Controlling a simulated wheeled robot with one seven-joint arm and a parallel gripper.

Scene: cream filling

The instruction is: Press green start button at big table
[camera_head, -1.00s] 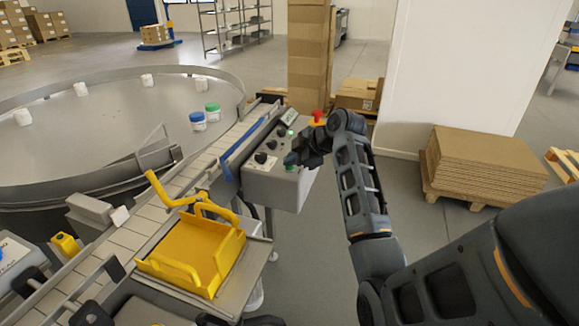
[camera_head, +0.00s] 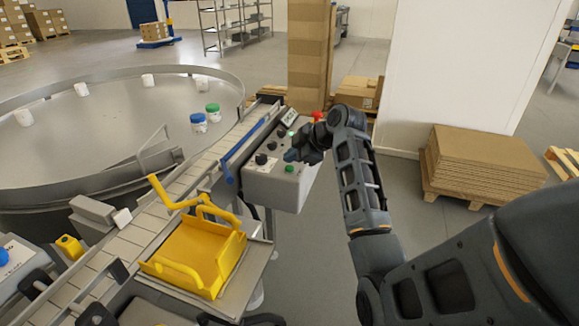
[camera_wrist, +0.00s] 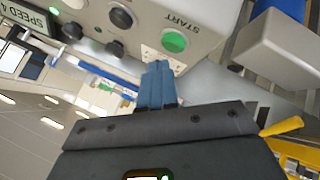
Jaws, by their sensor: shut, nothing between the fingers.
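The grey control box (camera_head: 268,187) stands beside the conveyor near the big round table (camera_head: 95,140). Its green start button (camera_head: 289,169) is on the near side of the box. In the wrist view the green button (camera_wrist: 174,41) sits beside the printed word START. My gripper (camera_head: 290,156) is over the box, close to the button and apart from it in the picture. In the wrist view its blue fingertips (camera_wrist: 157,68) are together and empty, just below and left of the button. The exact gap to the box cannot be told.
Black knobs (camera_wrist: 121,17) and a speed display (camera_wrist: 22,33) are on the box too. A red emergency button (camera_head: 318,115) is behind my wrist. A yellow tray (camera_head: 195,255) is on the conveyor side. Stacked cardboard (camera_head: 485,160) stands right.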

